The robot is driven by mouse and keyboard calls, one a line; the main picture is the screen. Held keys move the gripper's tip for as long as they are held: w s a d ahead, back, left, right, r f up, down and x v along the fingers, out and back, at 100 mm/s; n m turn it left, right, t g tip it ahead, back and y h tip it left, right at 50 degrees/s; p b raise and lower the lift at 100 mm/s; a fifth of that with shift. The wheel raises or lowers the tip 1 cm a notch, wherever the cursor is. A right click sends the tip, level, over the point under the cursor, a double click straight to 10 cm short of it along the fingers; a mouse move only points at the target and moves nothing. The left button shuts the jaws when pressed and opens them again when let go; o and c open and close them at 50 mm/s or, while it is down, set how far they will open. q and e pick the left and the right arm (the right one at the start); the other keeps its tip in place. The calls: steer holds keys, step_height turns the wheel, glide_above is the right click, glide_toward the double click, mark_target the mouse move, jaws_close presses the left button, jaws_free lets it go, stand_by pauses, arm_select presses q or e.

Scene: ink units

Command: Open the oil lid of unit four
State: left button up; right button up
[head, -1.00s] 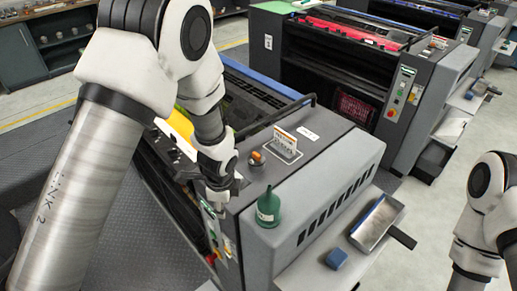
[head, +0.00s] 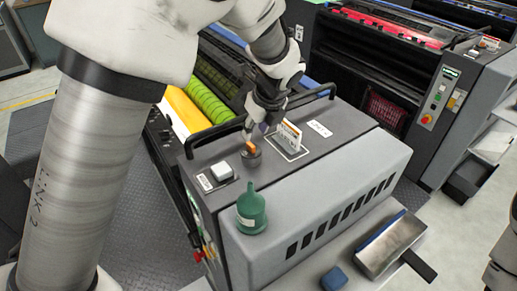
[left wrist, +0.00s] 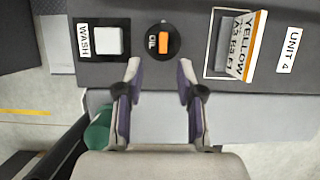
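The oil lid (head: 251,155) is a dark round cap with an upright orange tab, on the grey top of the near unit. In the left wrist view the lid (left wrist: 163,40) is marked OIL, and the label UNIT 4 (left wrist: 288,52) is on the same panel. My left gripper (head: 256,129) is just above and beside the lid in the head view. In the left wrist view my left gripper (left wrist: 160,72) is open and empty, its fingers pointing towards the lid with the orange tab between their lines. My right gripper is out of view.
A white WASH button (head: 222,171) and a card stand (head: 289,137) flank the lid. A green bottle (head: 251,212) stands on the unit's front. A black handrail (head: 212,135) runs behind the lid.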

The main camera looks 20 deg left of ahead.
mark_target(251, 145)
arm_select(q)
steer(key=x, duration=0.8)
steer(key=shift+w+d, duration=0.15)
steer(key=shift+d, duration=0.2)
steer(key=shift+c, duration=0.7)
jaws_close()
